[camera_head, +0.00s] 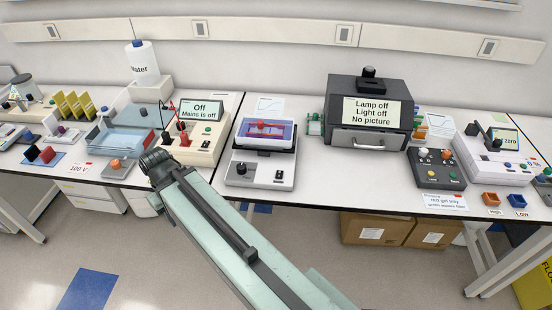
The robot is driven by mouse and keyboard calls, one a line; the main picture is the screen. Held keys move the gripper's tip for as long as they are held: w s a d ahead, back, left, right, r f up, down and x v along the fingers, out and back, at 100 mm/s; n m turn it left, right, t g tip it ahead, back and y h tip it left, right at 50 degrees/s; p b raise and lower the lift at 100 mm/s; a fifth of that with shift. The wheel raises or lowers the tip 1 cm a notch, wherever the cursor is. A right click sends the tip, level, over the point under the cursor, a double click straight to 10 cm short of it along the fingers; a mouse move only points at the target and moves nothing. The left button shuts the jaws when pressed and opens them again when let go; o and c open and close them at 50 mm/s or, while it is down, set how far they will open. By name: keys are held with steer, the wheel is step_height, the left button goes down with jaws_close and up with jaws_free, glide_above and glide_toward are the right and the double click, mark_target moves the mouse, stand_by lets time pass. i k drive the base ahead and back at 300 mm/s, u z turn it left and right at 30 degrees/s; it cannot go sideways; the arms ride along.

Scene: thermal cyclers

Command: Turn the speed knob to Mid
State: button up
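A white rocker-like device (262,178) stands near the bench's front edge, in the middle of the picture. A black knob (241,168) sits at the left of its front panel; I take this for the speed knob. Its pointer and any Mid mark are too small to read. A small black switch (279,175) is at the panel's right. A blue-edged tray with a red piece (267,129) rests on top. My arm reaches up from the bottom and ends in a dark joint left of the device, apart from the knob. No gripper fingers show.
A power supply (203,142) reading "Off, Mains is off" stands left, beside a clear tank (122,140). A dark imaging box (368,118) and a button box (437,168) stand right. Bare bench (340,175) lies right of the device.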

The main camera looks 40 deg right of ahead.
mark_target(240, 167)
steer(key=z, duration=2.8)
steer(key=k, duration=1.7)
steer(key=u, duration=1)
steer(key=i, duration=1)
